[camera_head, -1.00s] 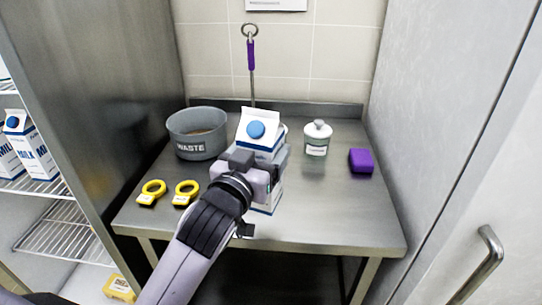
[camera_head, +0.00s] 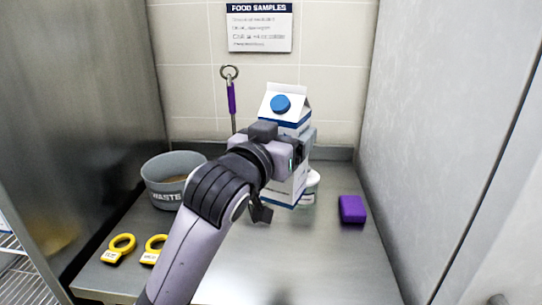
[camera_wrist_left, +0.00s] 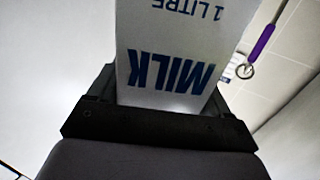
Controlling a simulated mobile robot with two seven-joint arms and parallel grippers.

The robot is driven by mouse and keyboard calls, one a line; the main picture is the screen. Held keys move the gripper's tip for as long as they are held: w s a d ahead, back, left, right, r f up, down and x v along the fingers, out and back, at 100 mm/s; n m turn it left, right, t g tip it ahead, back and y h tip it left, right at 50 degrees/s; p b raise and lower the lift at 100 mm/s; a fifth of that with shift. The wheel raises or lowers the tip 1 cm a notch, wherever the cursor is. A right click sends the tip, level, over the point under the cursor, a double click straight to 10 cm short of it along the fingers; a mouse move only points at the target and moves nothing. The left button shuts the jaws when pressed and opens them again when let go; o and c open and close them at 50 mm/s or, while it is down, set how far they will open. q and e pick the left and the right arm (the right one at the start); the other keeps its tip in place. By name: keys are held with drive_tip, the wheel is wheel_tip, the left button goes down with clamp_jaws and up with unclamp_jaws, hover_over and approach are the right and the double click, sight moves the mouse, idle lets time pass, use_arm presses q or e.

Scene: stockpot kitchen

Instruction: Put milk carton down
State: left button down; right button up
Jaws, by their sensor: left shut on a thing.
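The milk carton (camera_head: 287,108) is white with a blue band and a blue cap. My left gripper (camera_head: 297,152) is shut on it and holds it upright, apparently above the steel table (camera_head: 300,262). The gripper and wrist hide part of the carton's middle. In the left wrist view the carton (camera_wrist_left: 180,45) fills the space between the two dark fingers (camera_wrist_left: 160,100), its MILK lettering upside down. My right gripper is not in view.
A grey WASTE bowl (camera_head: 170,190) stands at left, with two yellow ring tags (camera_head: 122,244) in front. A white lidded jar (camera_head: 309,190) is partly hidden behind the carton. A purple block (camera_head: 352,209) lies at right. The front middle of the table is clear.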

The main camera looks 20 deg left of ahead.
use_arm(q)
wheel_tip(320, 180, down, 17)
drive_tip(key=b, duration=0.2)
idle(0.4)
drive_tip(key=shift+f, duration=0.15)
drive_tip(key=shift+c, duration=1.4)
unclamp_jaws()
drive_tip(key=shift+f, duration=0.3)
drive_tip(key=shift+o, duration=1.4)
drive_tip(key=s+a+b, duration=0.1)
drive_tip(key=s, duration=1.1)
drive_tip(key=shift+a+r, duration=0.2)
